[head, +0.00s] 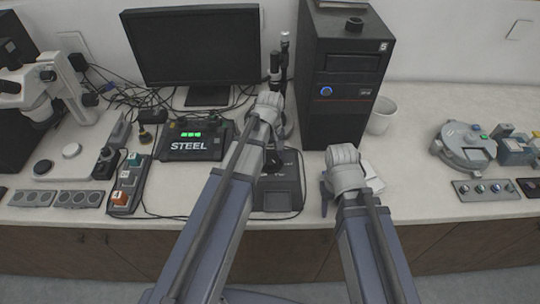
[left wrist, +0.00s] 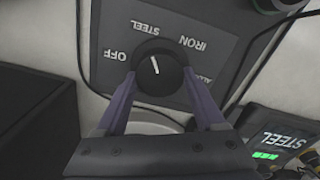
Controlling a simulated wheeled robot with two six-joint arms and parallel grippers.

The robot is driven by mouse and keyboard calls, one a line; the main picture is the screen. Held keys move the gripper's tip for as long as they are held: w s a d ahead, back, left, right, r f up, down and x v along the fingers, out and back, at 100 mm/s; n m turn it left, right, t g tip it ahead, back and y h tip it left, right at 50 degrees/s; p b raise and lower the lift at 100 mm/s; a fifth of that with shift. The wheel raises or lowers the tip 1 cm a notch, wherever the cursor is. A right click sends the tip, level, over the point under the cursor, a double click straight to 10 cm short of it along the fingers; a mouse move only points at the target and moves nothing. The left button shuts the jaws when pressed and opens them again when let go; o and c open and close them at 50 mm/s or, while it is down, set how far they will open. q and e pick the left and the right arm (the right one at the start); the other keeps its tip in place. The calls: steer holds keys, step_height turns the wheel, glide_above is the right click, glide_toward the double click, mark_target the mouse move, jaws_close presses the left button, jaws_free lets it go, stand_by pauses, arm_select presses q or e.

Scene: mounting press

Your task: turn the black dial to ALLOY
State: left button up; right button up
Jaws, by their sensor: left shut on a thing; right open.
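The black dial (left wrist: 157,73) sits on a dark grey panel (left wrist: 215,40) in the left wrist view. The labels OFF, STEEL, IRON and a partly covered ALLOY run around it, upside down in this view. Its white pointer line points towards STEEL. My left gripper (left wrist: 156,80) is shut on the dial, one finger on each side. In the head view my left gripper (head: 273,157) is over the dark panel (head: 277,200), and the dial is hidden there. My right gripper (head: 327,197) is open and empty, just right of the panel.
The display box (head: 193,141) left of the panel reads STEEL; it also shows in the left wrist view (left wrist: 285,140). A black computer tower (head: 345,75) stands behind. Cables lie near. A button box (head: 127,184) is further left.

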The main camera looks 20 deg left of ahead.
arm_select(q)
steer(key=m, duration=0.6)
steer(key=shift+d+m, duration=0.1)
steer(key=shift+m, duration=0.2)
steer(key=m, duration=0.6)
steer(key=shift+d, duration=0.1)
steer(key=m, duration=0.6)
steer(key=shift+d+m, duration=0.1)
steer(key=shift+m, duration=0.2)
steer(key=m, duration=0.5)
steer(key=shift+s, duration=0.15)
steer(key=shift+m, duration=0.3)
steer(key=o, duration=1.4)
steer(key=shift+c, duration=0.2)
